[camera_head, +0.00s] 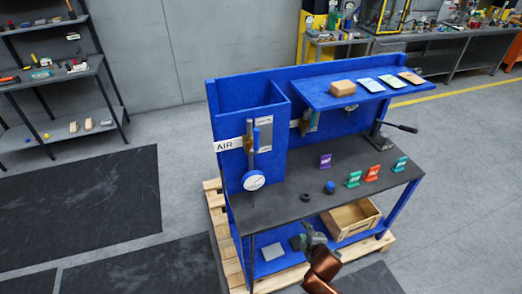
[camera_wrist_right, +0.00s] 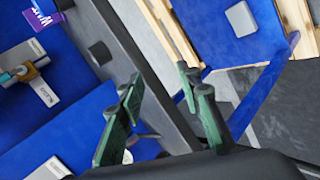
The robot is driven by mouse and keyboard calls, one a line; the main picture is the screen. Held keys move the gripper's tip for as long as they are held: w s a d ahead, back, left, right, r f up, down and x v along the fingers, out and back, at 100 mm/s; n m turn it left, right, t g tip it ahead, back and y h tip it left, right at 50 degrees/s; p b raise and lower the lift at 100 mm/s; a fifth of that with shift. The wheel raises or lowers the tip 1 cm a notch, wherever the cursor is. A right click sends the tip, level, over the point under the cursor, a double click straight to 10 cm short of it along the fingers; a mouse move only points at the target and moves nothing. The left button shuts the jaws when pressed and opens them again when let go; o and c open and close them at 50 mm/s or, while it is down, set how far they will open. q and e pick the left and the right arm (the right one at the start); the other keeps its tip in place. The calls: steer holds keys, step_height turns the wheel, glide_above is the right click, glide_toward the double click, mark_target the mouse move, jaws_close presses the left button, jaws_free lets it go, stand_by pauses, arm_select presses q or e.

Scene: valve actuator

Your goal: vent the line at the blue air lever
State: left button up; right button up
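The blue air lever (camera_head: 257,136) stands upright beside a brass fitting on the blue panel, next to the white AIR label (camera_head: 228,145). A round white gauge (camera_head: 253,180) hangs below it. My right gripper (camera_head: 312,238) is in front of the bench's front edge, low and to the right of the lever, well apart from it. In the right wrist view its two green fingers (camera_wrist_right: 163,108) are spread with nothing between them. I cannot make out the air lever in that view. My left gripper is not in view.
The dark bench top (camera_head: 290,205) holds a purple tag (camera_head: 326,161), a blue knob (camera_head: 329,187), a black ring (camera_head: 306,197) and several coloured tags. A black-handled lever (camera_head: 400,128) stands at right. A wooden crate (camera_head: 352,219) sits on the lower shelf.

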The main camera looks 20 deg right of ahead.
steer(key=w+a+r+n+t+y+p, duration=0.15)
steer(key=w+r+n, duration=0.25)
steer(key=r, duration=0.5)
steer(key=w+a+r+n+t+p, duration=0.25)
steer(key=w+r+n, duration=0.2)
steer(key=r, duration=0.45)
steer(key=n+t+y+p, duration=0.35)
steer(key=n+y, duration=0.25)
steer(key=n, duration=1)
glide_toward(258, 134)
steer(key=w, duration=0.3)
steer(key=shift+w+a+r+n+g+h, duration=0.25)
steer(key=shift+w+a+r, duration=0.15)
steer(key=shift+a, duration=0.25)
steer(key=p+x, duration=0.1)
steer(key=x, duration=0.6)
steer(key=shift+f, duration=0.2)
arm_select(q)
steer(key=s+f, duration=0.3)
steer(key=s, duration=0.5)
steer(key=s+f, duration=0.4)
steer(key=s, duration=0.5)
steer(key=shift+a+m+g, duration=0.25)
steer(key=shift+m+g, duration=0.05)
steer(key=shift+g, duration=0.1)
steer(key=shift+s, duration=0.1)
arm_select(e)
jaws_close()
